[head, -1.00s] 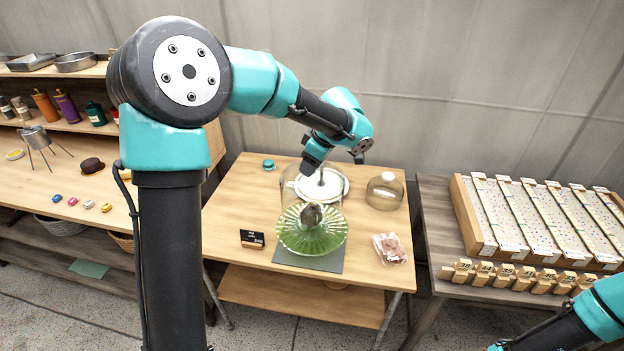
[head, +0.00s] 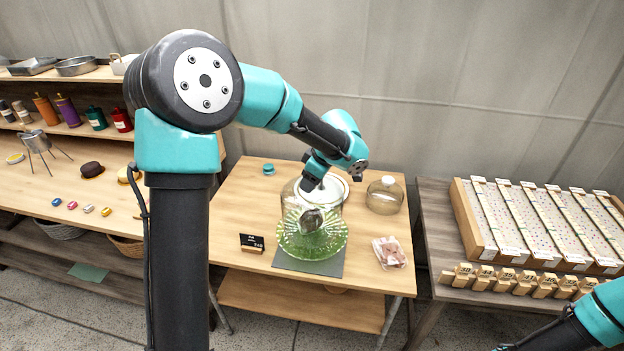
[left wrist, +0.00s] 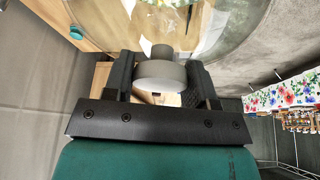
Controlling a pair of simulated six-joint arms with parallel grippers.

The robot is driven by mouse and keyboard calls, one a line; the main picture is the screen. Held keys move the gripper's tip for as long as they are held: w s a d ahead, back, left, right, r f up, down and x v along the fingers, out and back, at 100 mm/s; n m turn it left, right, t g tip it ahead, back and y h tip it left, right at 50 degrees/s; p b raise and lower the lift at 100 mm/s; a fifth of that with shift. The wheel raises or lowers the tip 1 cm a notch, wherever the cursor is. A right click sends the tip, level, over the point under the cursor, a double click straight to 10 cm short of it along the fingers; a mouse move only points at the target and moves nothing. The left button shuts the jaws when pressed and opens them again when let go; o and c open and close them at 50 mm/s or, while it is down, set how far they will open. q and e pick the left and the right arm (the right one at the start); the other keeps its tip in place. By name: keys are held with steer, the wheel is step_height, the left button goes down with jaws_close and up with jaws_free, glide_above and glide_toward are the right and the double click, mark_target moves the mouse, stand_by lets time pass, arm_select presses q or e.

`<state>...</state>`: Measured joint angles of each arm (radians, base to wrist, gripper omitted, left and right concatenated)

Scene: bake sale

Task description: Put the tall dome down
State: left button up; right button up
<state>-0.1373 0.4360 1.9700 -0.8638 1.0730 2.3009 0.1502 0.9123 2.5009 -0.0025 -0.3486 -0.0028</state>
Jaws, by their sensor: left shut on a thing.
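The tall dome (head: 289,208) is clear glass and upright. In the head view it stands over the green glass cake stand (head: 330,246), with a grey lump (head: 311,220) showing at the stand's middle. My left gripper (head: 311,183) is above the dome, shut on its knob. In the left wrist view the round pale knob (left wrist: 161,75) sits between the two dark fingers, with the clear glass (left wrist: 225,30) beyond. I cannot tell whether the dome's rim touches the stand. My right gripper is out of view.
The stand is on a dark mat (head: 312,265) on a wooden table. A shorter amber dome (head: 385,196) is at right, a white plate (head: 343,186) behind, a black sign (head: 251,243) at left and a pink packet (head: 389,252) at front right.

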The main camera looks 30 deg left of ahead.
arm_select(q)
steer(key=shift+f, duration=0.1)
steer(key=o, duration=1.4)
steer(key=shift+c, duration=0.2)
steer(key=v, duration=1.2)
